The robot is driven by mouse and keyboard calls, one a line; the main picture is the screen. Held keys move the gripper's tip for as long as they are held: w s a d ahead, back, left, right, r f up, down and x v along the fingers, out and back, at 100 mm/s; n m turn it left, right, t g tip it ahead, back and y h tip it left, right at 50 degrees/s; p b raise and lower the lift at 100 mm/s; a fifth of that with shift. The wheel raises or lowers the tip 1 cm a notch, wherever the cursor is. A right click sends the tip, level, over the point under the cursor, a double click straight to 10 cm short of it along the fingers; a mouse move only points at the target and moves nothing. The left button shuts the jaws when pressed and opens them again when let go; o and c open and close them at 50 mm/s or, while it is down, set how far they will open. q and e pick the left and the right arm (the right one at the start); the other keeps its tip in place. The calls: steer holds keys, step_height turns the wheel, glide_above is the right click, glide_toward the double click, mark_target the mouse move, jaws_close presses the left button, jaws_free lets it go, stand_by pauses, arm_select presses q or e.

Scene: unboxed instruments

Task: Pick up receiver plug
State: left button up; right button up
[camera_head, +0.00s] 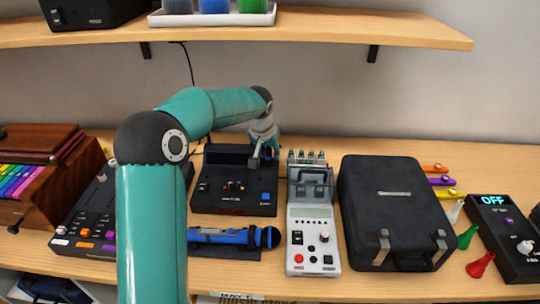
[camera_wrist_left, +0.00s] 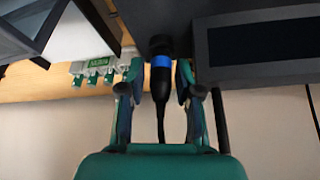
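The receiver plug (camera_wrist_left: 160,78) is a dark connector with a blue ring and a black cable hanging from it. It meets the dark body of the receiver box (camera_wrist_left: 215,15) in the left wrist view. My left gripper (camera_wrist_left: 158,75) has a finger on each side of the plug, with a small gap visible on both sides, so it looks open around it. In the head view the left gripper (camera_head: 264,153) is at the back right corner of the black receiver (camera_head: 235,197); the plug is hidden there. My right gripper is not in view.
A grey-white device (camera_head: 312,240) with green connectors (camera_wrist_left: 95,70) stands close to the right of the receiver. A black case (camera_head: 395,200) is further right. A blue microphone (camera_head: 225,237) lies in front. A wooden shelf (camera_head: 300,27) is above.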

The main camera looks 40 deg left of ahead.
arm_select(q)
steer(key=shift+c, duration=0.4)
jaws_close()
steer(key=shift+r, duration=0.1)
